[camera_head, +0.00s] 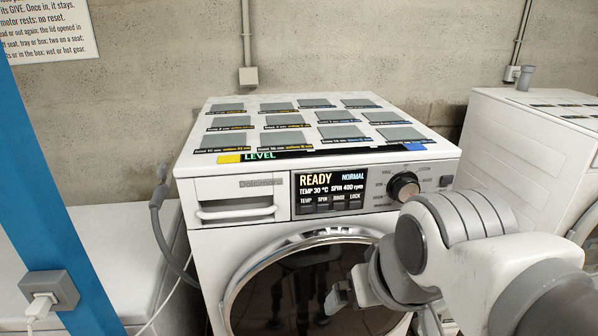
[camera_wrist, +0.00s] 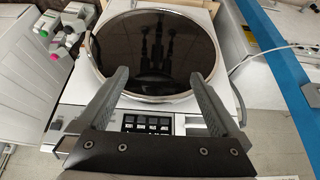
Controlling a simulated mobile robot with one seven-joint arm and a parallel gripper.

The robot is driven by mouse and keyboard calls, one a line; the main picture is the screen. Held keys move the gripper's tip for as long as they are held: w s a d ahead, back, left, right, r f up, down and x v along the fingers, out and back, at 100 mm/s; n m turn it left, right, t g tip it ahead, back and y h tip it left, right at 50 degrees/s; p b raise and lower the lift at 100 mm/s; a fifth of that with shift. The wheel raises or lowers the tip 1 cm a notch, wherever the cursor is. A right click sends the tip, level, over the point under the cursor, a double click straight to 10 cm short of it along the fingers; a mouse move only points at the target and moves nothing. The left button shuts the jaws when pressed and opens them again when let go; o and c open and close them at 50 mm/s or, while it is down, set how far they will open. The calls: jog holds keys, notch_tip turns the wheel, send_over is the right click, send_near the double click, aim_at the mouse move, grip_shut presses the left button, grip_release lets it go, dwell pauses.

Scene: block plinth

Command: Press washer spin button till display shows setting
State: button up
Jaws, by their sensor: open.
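The washer (camera_head: 330,180) stands in the middle of the head view. Its display (camera_head: 329,182) reads READY, NORMAL, TEMP 30 °C, SPIN 400 rpm. Under that text is a row of keys: TEMP, SPIN, RINSE and LOCK. The spin button (camera_head: 323,208) is second from the left. My gripper (camera_head: 352,292) is in front of the round door, below the panel and apart from the keys. In the wrist view my gripper (camera_wrist: 159,75) shows two spread fingers with nothing between them. The door (camera_wrist: 152,50) and dark panel (camera_wrist: 148,124) appear upside down there.
A round knob (camera_head: 404,186) is right of the display, with my arm close below it. A drawer handle (camera_head: 237,212) is on the left. A grey hose (camera_head: 160,215) hangs at the left side. Another white machine (camera_head: 535,140) stands right, and a blue post (camera_head: 50,200) left.

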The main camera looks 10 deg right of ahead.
grip_shut()
dwell(0.4)
dwell(1.3)
